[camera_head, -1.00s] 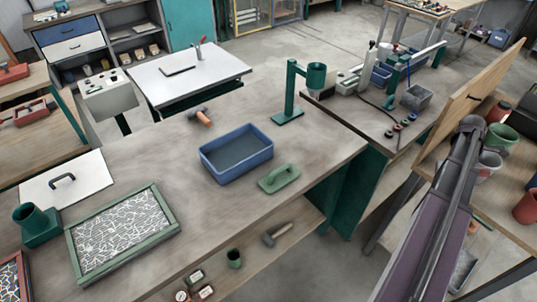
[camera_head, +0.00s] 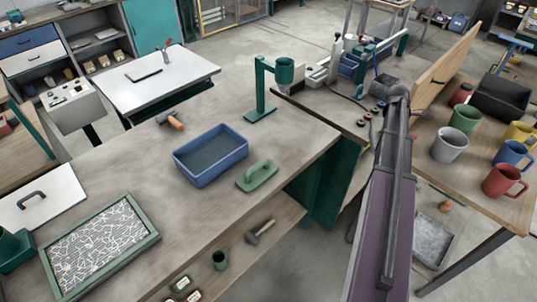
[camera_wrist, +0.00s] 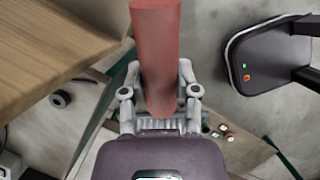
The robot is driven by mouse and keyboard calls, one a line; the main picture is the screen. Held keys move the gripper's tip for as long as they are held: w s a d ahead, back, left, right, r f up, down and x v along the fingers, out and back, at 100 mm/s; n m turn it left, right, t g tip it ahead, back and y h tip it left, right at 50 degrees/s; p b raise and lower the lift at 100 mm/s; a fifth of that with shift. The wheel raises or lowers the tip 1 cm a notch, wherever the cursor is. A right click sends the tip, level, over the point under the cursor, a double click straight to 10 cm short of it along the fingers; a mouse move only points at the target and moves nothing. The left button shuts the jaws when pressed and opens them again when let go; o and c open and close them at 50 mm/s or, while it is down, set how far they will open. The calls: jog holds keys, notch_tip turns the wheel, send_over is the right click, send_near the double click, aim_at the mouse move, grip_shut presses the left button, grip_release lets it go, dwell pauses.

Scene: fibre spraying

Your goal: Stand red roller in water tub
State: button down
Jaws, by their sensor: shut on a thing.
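The red roller (camera_wrist: 156,38) is a smooth red cylinder in the wrist view. My gripper (camera_wrist: 159,88) is shut on its lower part, and the roller sticks out past the fingers to the top edge of the picture. The head view shows only my arm at the right; the gripper and roller cannot be made out there. The blue rectangular tub (camera_head: 237,163), which I take for the water tub, sits on the long workbench, left of my arm and apart from it. Its inside looks dark and flat, with nothing standing in it.
A green float (camera_head: 259,174) lies right of the tub, and a green stand with a cup (camera_head: 262,88) rises behind. A framed fibre panel (camera_head: 98,243) lies front left. Several mugs stand on the right table, with a red mug (camera_head: 502,181) near its edge.

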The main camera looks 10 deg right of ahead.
jog(key=w+a+n+t, duration=0.1)
jog(key=w+a, duration=0.5)
jog(key=a, duration=0.2)
jog(key=w+a+n, duration=0.2)
jog(key=w+a, duration=0.3)
jog(key=a, duration=0.3)
jog(key=n+y, duration=0.4)
jog(key=n, duration=0.4)
send_over(214, 159)
jog(key=f, duration=0.1)
jog(key=shift+a+t, duration=0.15)
jog(key=shift+t, duration=0.25)
jog(key=shift+f, duration=0.2)
notch_tip(214, 159, down, 6)
jog(key=b, duration=0.6)
jog(key=shift+f+b, duration=1.9)
jog(key=shift+b, duration=0.05)
